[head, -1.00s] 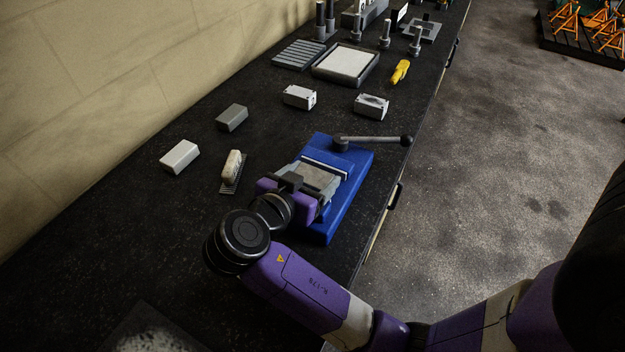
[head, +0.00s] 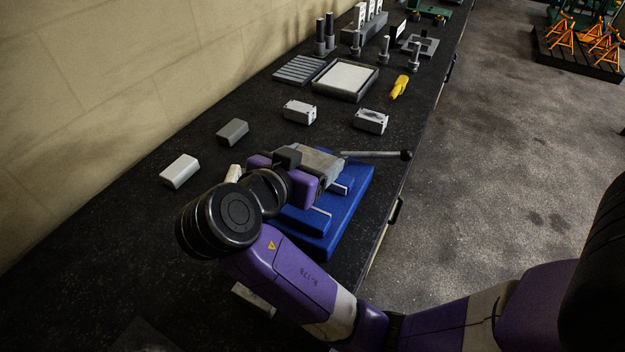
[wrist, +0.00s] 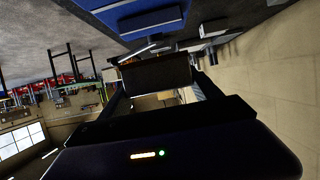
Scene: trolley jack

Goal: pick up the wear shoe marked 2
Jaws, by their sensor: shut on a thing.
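My gripper (head: 318,166) is shut on a plain grey block, the wear shoe (wrist: 155,73), and holds it above the blue vise. In the head view the fingers and shoe partly merge into one pale grey shape. In the wrist view the shoe is a dark block across the fingertips, its near face in shadow. I can read no number on it. The blue vise (head: 338,226) stands below, with two blue-grey ribs showing on its bed. Its lever (head: 375,154) points right.
Loose blocks lie behind and left: a white one (head: 180,170), a grey one (head: 232,132), and two pale ones (head: 299,111) (head: 371,121). A yellow tool (head: 399,86) and a white-topped tray (head: 345,80) lie farther back. A pale piece (head: 253,299) shows beside my forearm.

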